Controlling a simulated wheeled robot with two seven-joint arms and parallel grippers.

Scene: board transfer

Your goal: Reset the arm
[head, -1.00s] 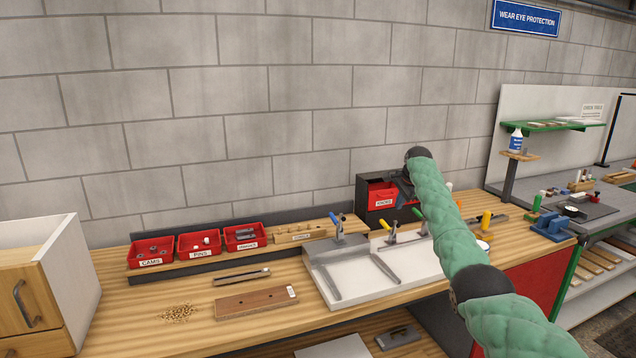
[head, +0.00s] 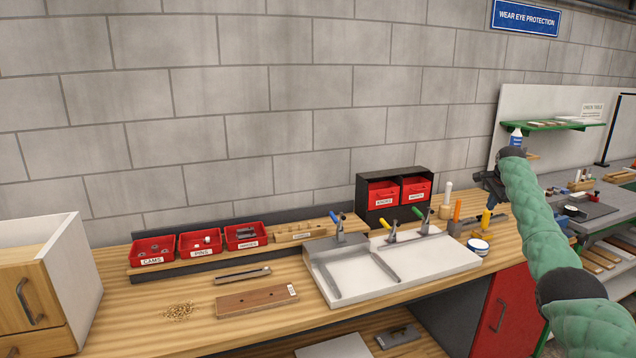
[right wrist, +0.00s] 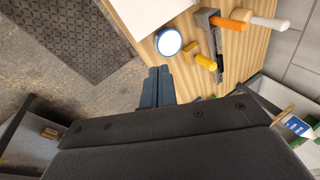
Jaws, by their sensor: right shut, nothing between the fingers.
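My right arm, in a green quilted cover, comes in from the lower right of the head view. My right gripper (head: 487,183) is in the air at the right end of the workbench (head: 200,328). In the right wrist view its dark fingers (right wrist: 158,86) are together with nothing between them. It is above and apart from the bench top. The yellow-handled tool (head: 486,219) and the round white-topped tin (head: 479,246) show near it, and the tin also shows in the right wrist view (right wrist: 169,42). My left gripper is not in view.
A white board (head: 435,262) lies in a clamped fixture (head: 325,278) at mid-bench. Red bins (head: 152,252) stand at the back left, and a black rack with red drawers (head: 394,176) behind the fixture. A brown board (head: 255,301) lies in front. A side table with a green shelf (head: 560,125) is at right.

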